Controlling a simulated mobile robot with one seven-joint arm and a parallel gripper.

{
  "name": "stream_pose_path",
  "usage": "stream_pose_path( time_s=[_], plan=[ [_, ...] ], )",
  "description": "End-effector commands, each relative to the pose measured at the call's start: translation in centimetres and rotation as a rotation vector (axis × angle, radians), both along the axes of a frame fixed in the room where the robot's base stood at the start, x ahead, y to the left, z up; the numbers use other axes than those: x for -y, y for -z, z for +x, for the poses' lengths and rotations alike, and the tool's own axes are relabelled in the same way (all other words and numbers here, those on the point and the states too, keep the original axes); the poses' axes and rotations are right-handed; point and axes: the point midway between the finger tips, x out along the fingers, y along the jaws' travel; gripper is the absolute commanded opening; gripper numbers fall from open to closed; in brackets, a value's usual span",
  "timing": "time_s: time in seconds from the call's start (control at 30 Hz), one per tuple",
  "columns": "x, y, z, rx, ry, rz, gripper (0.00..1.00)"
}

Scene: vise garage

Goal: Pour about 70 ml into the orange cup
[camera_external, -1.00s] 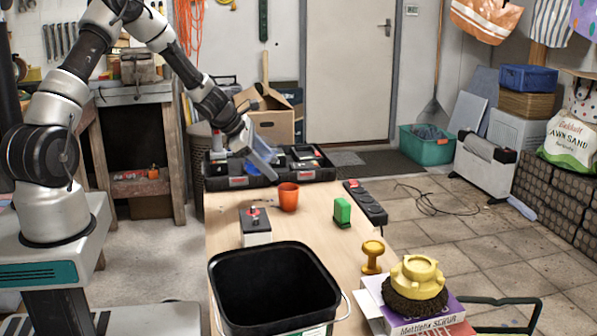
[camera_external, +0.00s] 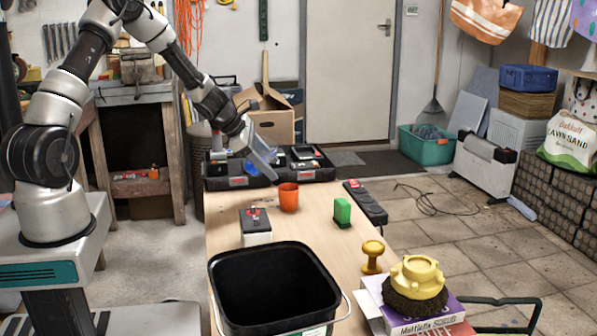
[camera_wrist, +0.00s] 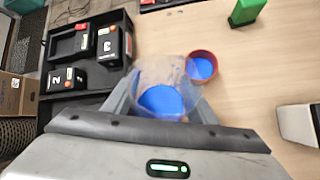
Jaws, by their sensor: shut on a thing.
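The orange cup (camera_external: 288,197) stands upright on the wooden table, and blue liquid shows inside it in the wrist view (camera_wrist: 203,67). My gripper (camera_external: 262,158) is shut on a clear container (camera_wrist: 160,78) with blue liquid pooled in it. The container is tilted and held above the table, close to the orange cup, on its left in the external view. In the wrist view its rim overlaps the cup's edge. I cannot make out a falling stream.
A black tray (camera_external: 218,183) with batteries sits behind the cup. A battery (camera_external: 256,228), a green block (camera_external: 342,212) and a power strip (camera_external: 366,204) lie around it.

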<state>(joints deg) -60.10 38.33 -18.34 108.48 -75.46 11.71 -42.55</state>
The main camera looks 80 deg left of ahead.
Motion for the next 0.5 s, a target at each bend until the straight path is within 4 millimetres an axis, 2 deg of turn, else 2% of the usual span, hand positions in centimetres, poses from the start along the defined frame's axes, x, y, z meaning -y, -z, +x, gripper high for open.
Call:
stream_pose_path(
  time_s=[0.17, 0.5],
  plan=[
    [-0.1, 0.1, 0.0, 0.003, -0.001, -0.002, 0.24],
    [-0.5, 1.8, -0.5, 0.077, -0.002, -0.066, 0.24]
  ],
)
